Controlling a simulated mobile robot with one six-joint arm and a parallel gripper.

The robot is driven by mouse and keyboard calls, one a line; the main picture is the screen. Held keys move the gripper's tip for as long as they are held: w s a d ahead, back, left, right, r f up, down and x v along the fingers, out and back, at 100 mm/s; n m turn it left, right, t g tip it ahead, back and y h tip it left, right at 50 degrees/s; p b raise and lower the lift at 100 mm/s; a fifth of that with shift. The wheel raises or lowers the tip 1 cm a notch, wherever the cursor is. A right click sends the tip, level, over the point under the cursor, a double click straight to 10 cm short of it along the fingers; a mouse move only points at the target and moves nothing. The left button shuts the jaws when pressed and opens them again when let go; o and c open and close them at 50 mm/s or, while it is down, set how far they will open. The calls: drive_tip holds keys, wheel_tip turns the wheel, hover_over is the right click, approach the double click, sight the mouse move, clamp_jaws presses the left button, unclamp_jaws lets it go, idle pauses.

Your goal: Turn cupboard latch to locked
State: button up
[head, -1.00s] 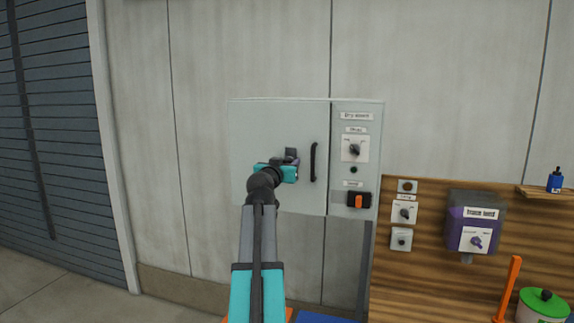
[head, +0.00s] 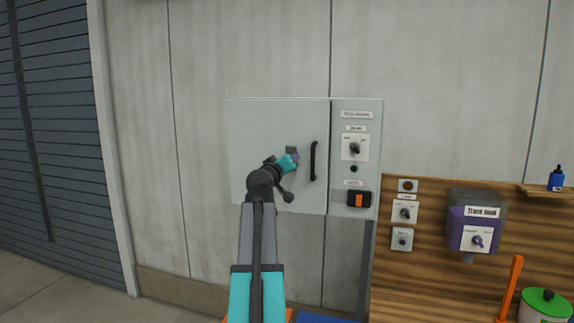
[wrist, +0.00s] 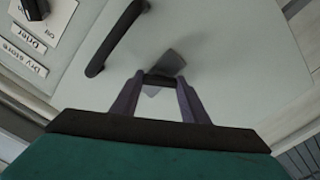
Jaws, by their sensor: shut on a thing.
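The cupboard (head: 250,125) is a pale grey box with a shut door, a black vertical handle (head: 313,161) and a control panel on its right. The latch is on the door left of that handle; its grey plate (wrist: 168,62) and small dark bar (wrist: 160,81) show in the wrist view. My gripper (wrist: 158,82) has its two purple fingers on either side of the dark bar and is shut on it. In the head view my gripper (head: 296,160) is tilted against the door and hides most of the latch. Any locked marking cannot be made out.
The panel carries a rotary switch (head: 354,148) and an orange-and-black switch (head: 359,200). To the right, a wooden board holds small switches (head: 404,211) and a purple box (head: 477,228). A green-lidded pot (head: 543,304) stands at lower right. The wall left of the cupboard is clear.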

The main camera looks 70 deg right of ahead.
drive_tip(key=n+p, duration=0.3)
drive_tip(key=n, duration=0.8)
idle(0.6)
drive_tip(key=o, duration=1.1)
drive_tip(key=shift+c, duration=0.2)
drive_tip(key=shift+a, duration=0.1)
drive_tip(key=a+b, duration=0.4)
drive_tip(key=a, duration=0.9)
drive_tip(key=shift+s+a, duration=0.35)
drive_tip(key=shift+s, duration=0.05)
